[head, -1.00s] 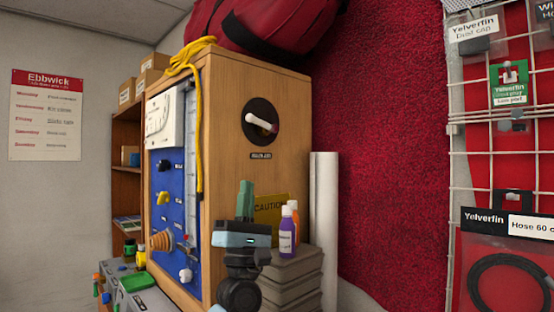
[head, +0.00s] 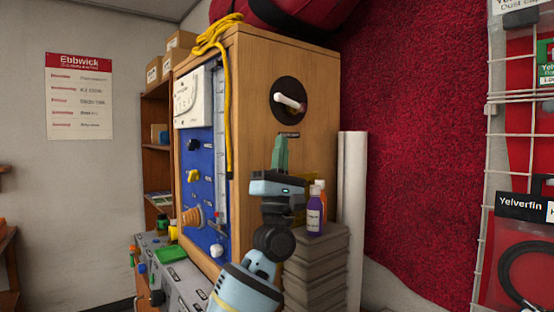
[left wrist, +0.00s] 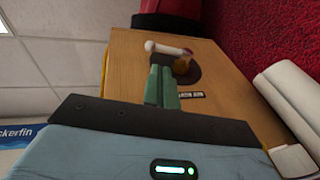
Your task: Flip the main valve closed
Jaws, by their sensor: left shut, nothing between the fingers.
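The main valve is a white lever (head: 288,102) on a round black plate (head: 289,113) on the side of the wooden cabinet (head: 255,70). In the head view the lever lies nearly level, its right end slightly lower. My left gripper (head: 281,142) has its green fingers shut and empty, pointing up just below the plate. In the left wrist view the lever (left wrist: 165,48) and plate (left wrist: 190,70) show beyond the closed fingertips (left wrist: 162,72). The fingers hide part of the plate there, and I cannot tell whether they touch anything. My right gripper is not in view.
Bottles (head: 315,212) stand on a grey stack (head: 318,255) right of my left gripper. A white roll (head: 352,210) stands behind them. A yellow rope (head: 228,110) hangs down the cabinet's corner. A red bag (head: 290,14) lies on top.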

